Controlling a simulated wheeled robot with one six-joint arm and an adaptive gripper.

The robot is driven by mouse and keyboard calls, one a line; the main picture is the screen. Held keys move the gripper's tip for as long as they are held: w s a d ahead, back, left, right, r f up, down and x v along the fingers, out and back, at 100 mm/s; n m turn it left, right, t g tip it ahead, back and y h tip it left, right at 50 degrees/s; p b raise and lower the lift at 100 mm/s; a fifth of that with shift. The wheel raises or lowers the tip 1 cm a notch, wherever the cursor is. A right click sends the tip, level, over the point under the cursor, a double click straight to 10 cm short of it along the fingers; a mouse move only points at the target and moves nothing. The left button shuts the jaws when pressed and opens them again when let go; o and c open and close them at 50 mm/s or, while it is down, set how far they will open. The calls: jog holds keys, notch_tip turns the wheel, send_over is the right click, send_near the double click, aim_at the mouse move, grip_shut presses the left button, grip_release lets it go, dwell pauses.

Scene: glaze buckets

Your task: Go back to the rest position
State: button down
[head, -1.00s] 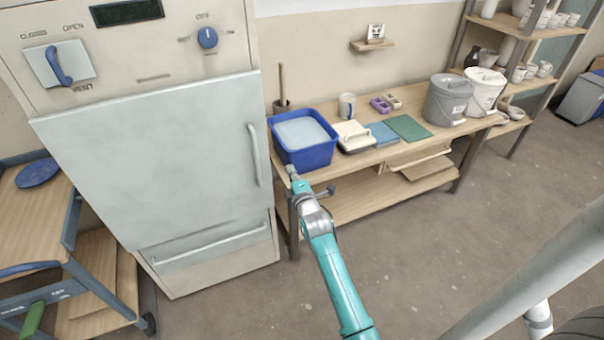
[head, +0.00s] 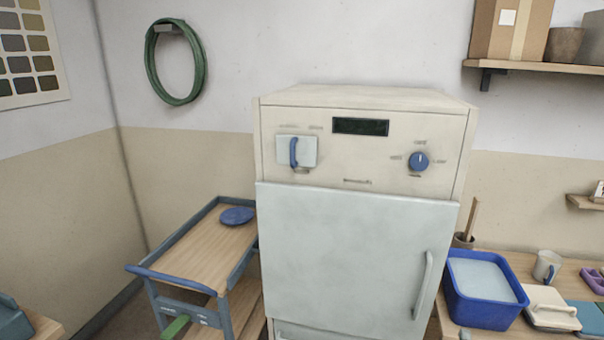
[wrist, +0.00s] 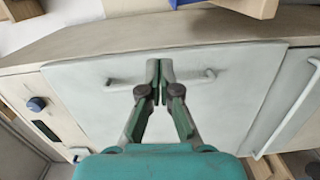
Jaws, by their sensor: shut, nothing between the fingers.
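My gripper (wrist: 160,80) shows in the wrist view with its fingertips together and nothing between them. The fingers overlap the door handle (wrist: 207,76) of the kiln-like cabinet in that view; whether they touch it I cannot tell. The cabinet door (head: 350,260) is shut in the head view, and its upright handle (head: 424,285) is on the right side. My gripper cannot be made out in the head view.
A blue-edged cart (head: 195,262) with a blue disc (head: 237,216) stands left of the cabinet. At right, a blue tub (head: 485,312), a cream lidded box (head: 549,311) and a mug (head: 547,266) are on the bench. A wall shelf (head: 545,67) is above.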

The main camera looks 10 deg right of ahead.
jog(key=s+a+f+m+y, duration=0.2)
jog(key=s+a+f+m, duration=0.15)
jog(key=s+a, duration=0.8)
jog(key=s+a+f+m+y, duration=0.2)
jog(key=s+a+f+m, duration=0.15)
jog(key=s+a, duration=0.75)
jog(key=s+a+r+m+y, duration=0.2)
jog(key=s+a+r, duration=0.2)
jog(key=s, duration=0.7)
jog(key=s+a+r+m+g+y, duration=0.1)
jog(key=s+a+r+m, duration=0.2)
jog(key=s+r, duration=0.4)
jog(key=s+a, duration=0.1)
jog(key=s, duration=0.3)
jog(key=shift+s+y, duration=0.3)
jog(key=shift+y, duration=0.1)
